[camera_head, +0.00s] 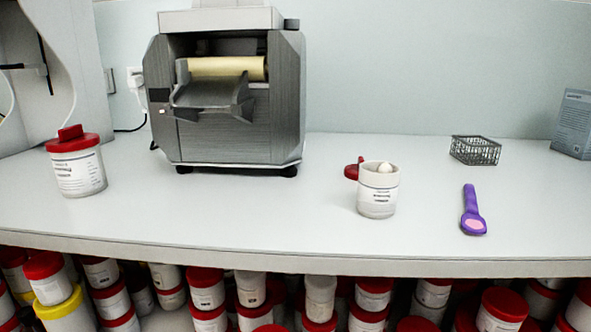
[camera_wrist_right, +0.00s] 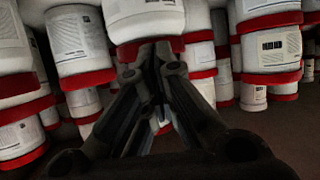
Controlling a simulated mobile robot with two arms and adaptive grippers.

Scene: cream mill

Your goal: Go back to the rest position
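Neither gripper shows in the head view. In the right wrist view, my right gripper (camera_wrist_right: 154,52) points toward the jars, its dark fingers drawn together at the tips with nothing seen between them. On the counter (camera_head: 250,215) are a white jar with a red lid (camera_head: 76,163) at the left, a grey mill (camera_head: 225,95) with a cream roller, and an open white jar (camera_head: 378,192) with white content showing at its rim. A red lid (camera_head: 352,170) shows beside the open jar. A purple spoon (camera_head: 473,212) with pink in its bowl lies to the right.
A wire basket (camera_head: 475,150) and a grey-blue box (camera_head: 574,124) stand at the back right. Under the counter are many white jars with red lids (camera_head: 207,290), some with yellow lids; jars also crowd close around my right gripper in the wrist view (camera_wrist_right: 270,50). The counter's front middle is clear.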

